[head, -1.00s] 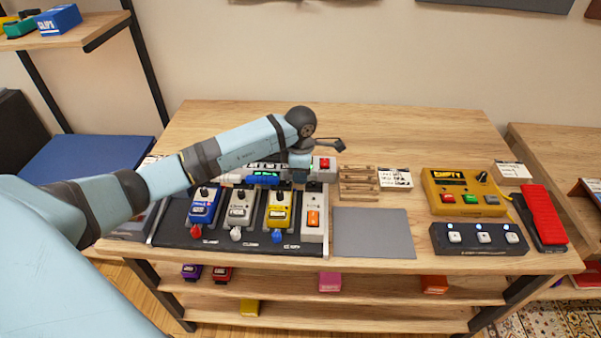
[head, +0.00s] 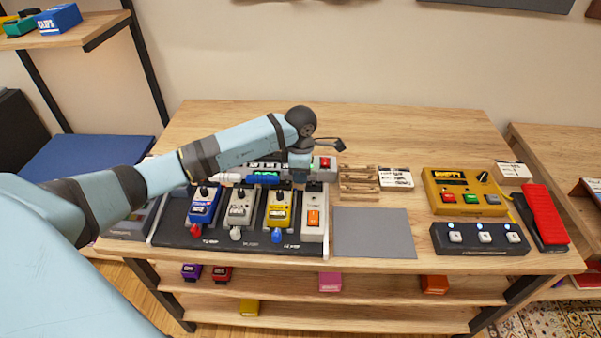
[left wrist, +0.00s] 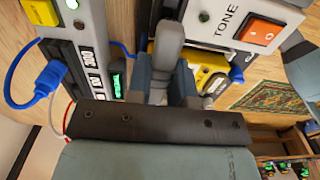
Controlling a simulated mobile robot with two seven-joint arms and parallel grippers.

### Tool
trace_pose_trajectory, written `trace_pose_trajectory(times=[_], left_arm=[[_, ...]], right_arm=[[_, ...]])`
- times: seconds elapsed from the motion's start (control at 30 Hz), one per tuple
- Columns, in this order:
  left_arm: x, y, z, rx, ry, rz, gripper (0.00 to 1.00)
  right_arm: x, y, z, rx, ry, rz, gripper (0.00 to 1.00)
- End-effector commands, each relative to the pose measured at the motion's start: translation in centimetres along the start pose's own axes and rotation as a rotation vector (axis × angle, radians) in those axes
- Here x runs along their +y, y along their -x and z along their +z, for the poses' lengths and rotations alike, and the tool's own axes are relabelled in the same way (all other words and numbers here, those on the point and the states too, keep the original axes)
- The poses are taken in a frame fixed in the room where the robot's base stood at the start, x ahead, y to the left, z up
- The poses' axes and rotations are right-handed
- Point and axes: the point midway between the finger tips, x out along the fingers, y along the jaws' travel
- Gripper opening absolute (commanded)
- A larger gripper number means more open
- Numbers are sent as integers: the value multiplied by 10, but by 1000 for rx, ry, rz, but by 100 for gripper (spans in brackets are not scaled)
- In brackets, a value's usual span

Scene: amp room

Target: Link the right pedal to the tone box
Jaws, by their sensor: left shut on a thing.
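The tone box (head: 314,222), pale grey with an orange switch, stands at the right end of the black pedal board. It also shows at the top right of the left wrist view (left wrist: 225,20), marked TONE. The yellow right pedal (head: 279,212) stands just left of it, with a blue plug (head: 277,236) at its front. My left gripper (left wrist: 162,85) is shut on a grey, rounded plug-like piece (left wrist: 169,45), close above the yellow pedal and tone box. In the head view my arm hides the fingers; whether the piece touches either box cannot be told. My right gripper is out of view.
A blue pedal (head: 205,208) and a grey pedal (head: 241,208) stand left of the yellow one. A wooden rack (head: 358,182) and a bare grey mat (head: 374,233) lie to the right. Farther right are a yellow unit (head: 463,192) and a black footswitch (head: 480,240).

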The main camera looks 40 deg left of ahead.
Motion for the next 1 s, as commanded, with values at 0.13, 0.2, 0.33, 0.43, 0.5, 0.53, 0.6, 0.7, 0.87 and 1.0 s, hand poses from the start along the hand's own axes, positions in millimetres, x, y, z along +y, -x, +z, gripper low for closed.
trace_pose_trajectory(times=[0.13,0.2,0.33,0.43,0.5,0.53,0.6,0.7,0.87,1.0], left_arm=[[0,-2,0,0,0,0,0],[0,-3,0,0,0,1,0],[0,-7,0,-1,0,1,0],[0,-9,0,0,0,1,0],[0,-10,0,0,0,1,0],[0,-11,0,0,0,1,0],[0,-11,0,0,0,1,0],[0,-10,0,0,0,1,0],[0,-10,0,0,0,1,0],[0,-11,0,0,0,1,0]], right_arm=[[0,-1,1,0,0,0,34],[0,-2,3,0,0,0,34],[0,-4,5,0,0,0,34],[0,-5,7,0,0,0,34],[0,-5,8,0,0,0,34],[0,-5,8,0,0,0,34],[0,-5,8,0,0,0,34],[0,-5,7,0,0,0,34],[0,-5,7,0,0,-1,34],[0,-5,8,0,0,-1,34]])
